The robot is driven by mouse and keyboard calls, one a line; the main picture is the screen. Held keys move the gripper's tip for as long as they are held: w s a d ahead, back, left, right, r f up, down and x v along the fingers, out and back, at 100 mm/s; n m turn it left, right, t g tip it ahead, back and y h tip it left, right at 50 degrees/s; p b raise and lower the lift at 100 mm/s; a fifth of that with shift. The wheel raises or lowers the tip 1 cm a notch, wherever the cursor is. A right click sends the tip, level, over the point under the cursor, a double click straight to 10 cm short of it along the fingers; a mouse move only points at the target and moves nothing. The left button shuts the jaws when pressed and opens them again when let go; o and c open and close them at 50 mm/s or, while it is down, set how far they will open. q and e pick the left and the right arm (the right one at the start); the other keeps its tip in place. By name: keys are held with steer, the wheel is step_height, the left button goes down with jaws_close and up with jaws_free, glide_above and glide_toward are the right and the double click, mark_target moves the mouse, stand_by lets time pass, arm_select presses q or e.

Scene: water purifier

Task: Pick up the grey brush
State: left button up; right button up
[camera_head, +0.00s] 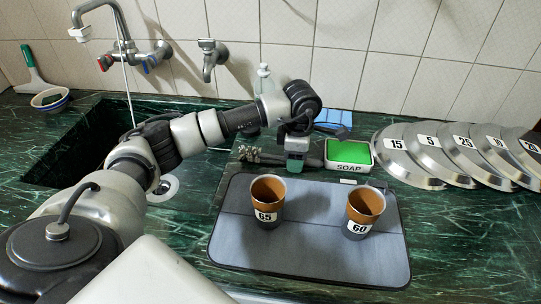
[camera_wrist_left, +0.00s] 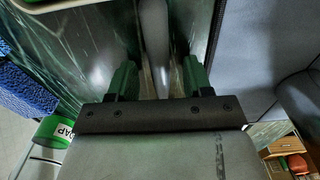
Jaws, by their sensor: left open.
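The grey brush (camera_head: 264,157) lies on the green counter behind the grey mat in the head view, its bristled head to the left and its handle running right. My left gripper (camera_head: 295,165) points down over the brush's handle and hides part of it. In the left wrist view the long grey handle (camera_wrist_left: 155,40) runs between the two green fingers of my left gripper (camera_wrist_left: 160,78). The fingers are apart, one on each side of the handle. Whether they touch it cannot be told. My right gripper is not in view.
A green soap dish (camera_head: 348,152) stands just right of my left gripper, with a blue cloth (camera_head: 333,118) behind. Two brown-lined cups (camera_head: 267,196), (camera_head: 364,207) stand on the grey mat (camera_head: 310,255). Overlapping metal lids (camera_head: 432,160) lie at right. The sink (camera_head: 75,140) is at left.

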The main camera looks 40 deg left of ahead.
arm_select(q)
jaws_close()
stand_by(1.4)
